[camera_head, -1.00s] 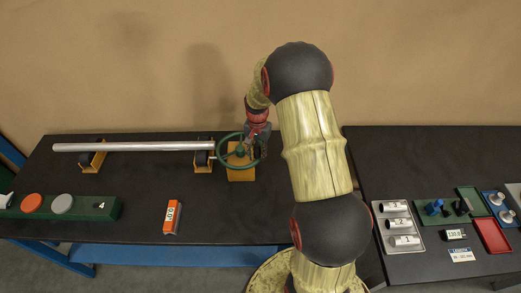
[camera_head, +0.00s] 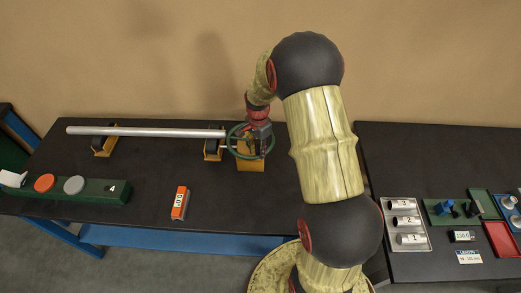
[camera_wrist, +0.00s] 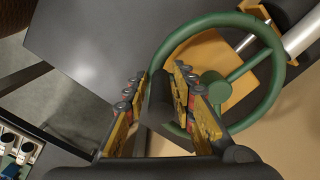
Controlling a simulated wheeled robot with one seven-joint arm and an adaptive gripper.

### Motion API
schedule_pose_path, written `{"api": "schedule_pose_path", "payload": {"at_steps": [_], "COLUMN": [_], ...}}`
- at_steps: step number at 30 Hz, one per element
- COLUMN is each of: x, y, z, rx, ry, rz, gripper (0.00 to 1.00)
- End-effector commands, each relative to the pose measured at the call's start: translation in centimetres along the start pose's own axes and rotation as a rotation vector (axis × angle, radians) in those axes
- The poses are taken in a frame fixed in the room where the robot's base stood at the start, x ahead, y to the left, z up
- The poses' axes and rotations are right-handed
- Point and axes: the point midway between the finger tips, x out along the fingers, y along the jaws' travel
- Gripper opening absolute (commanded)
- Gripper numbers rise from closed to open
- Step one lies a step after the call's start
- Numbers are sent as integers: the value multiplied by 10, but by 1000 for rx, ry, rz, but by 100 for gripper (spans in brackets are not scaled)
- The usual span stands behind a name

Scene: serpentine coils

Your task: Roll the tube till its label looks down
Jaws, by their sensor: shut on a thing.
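The tube (camera_head: 145,131) is a long silver bar lying level across two stands on the left table. No label shows on its visible side. A green handwheel (camera_head: 230,141) stands at its right end on a yellow block (camera_head: 250,165); it also shows in the wrist view (camera_wrist: 276,84), with the tube's end (camera_wrist: 302,34) behind it. My gripper (camera_head: 255,143) is at the wheel. In the wrist view its yellow-padded fingers (camera_wrist: 159,88) are shut on a dark handle (camera_wrist: 158,108) at the wheel's rim. The fingers partly hide the handle and rim.
An orange box with a small display (camera_head: 180,203) stands on the table in front. A green panel (camera_head: 95,191) with round discs lies at front left. The right table holds a tray of numbered cylinders (camera_head: 405,245) and a red tray (camera_head: 502,238). A wall stands behind.

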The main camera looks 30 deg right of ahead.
Motion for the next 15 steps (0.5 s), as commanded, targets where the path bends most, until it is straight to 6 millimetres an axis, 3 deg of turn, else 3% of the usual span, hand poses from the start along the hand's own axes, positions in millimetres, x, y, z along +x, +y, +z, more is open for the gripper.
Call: {"api": "schedule_pose_path", "payload": {"at_steps": [12, 13, 15], "x": [0, 0, 0], "y": [-2, -2, -2], "z": [2, 2, 2], "rx": [-6, -6, -5], "ry": [-1, -1, -1], "rz": [-3, -3, -2], "gripper": [0, 27, 31]}}
